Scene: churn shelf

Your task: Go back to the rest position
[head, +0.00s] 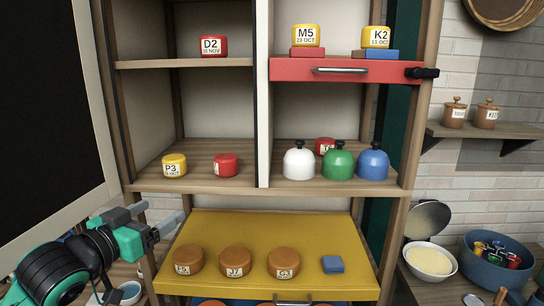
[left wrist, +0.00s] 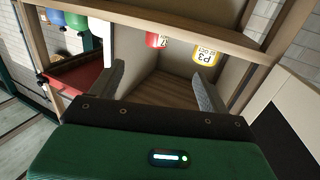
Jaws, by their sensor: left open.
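My left gripper (head: 163,214) is at the lower left of the head view, left of the yellow drawer's front corner. In the left wrist view my left gripper (left wrist: 160,86) has its two fingers wide apart, with nothing between them. A yellow jar P3 (head: 174,166) and a red jar (head: 225,165) stand on the middle shelf, beyond the gripper. They also show in the left wrist view as the yellow jar (left wrist: 206,54) and the red jar (left wrist: 157,40), apart from the fingers. My right gripper is in neither view.
A pulled-out yellow drawer (head: 215,222) carries several brown rounds and a blue block (head: 332,264). White (head: 299,163), green (head: 338,163) and blue (head: 373,163) domes stand on the shelf. A red drawer (head: 290,71) is above. A dark panel (head: 45,110) stands at left.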

